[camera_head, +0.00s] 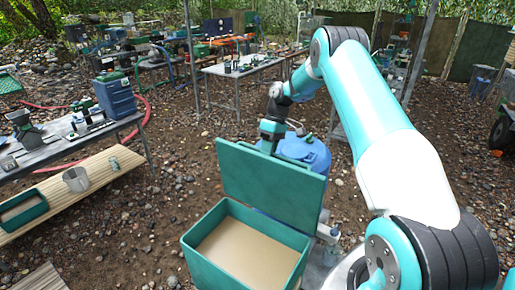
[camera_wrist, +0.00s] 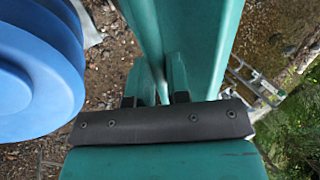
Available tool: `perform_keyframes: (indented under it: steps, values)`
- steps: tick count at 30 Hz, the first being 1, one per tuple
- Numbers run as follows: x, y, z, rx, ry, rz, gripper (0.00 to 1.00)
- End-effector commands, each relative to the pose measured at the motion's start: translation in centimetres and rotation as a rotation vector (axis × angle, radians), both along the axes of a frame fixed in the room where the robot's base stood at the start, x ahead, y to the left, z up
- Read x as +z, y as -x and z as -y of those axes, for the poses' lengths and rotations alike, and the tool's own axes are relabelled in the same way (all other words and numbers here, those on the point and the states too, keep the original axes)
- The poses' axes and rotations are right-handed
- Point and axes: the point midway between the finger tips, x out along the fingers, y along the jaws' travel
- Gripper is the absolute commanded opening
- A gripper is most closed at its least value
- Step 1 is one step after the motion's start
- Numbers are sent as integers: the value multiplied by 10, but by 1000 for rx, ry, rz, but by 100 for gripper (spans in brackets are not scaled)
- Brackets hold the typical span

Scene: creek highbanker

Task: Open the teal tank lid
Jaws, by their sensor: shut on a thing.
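The teal tank (camera_head: 218,262) stands at the bottom middle of the head view, its top open and murky tan water showing inside. Its teal lid (camera_head: 270,182) stands up steeply along the tank's far side. My gripper (camera_head: 268,150) is at the lid's upper edge, partly hidden behind it. In the wrist view, the lid (camera_wrist: 190,35) runs up from my gripper (camera_wrist: 155,97), whose fingers are shut on a teal part of it. The exact contact is partly hidden.
A blue barrel (camera_head: 308,152) stands close behind the lid, and its rounded blue side fills the left of the wrist view (camera_wrist: 35,75). A wooden bench (camera_head: 100,178) and a grey table with a blue jug (camera_head: 115,95) stand at left. Gravel between is mostly clear.

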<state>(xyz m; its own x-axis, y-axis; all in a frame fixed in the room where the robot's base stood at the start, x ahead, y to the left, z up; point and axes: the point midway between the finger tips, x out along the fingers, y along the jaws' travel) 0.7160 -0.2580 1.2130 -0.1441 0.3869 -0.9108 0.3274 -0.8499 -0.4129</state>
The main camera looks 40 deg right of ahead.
Motion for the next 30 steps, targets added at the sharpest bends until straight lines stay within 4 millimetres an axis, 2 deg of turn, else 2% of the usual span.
perform_keyframes:
  steps: [6, 20, 21, 24, 30]
  values:
    - [-7, 3, 15, -14, -36, -23, 0]
    - [-10, 3, 17, -15, -45, -29, 0]
    - [-10, 3, 17, -15, -45, -29, 23]
    - [-8, 3, 17, -14, -43, -27, 42]
    - [-6, 2, 17, -13, -42, -23, 42]
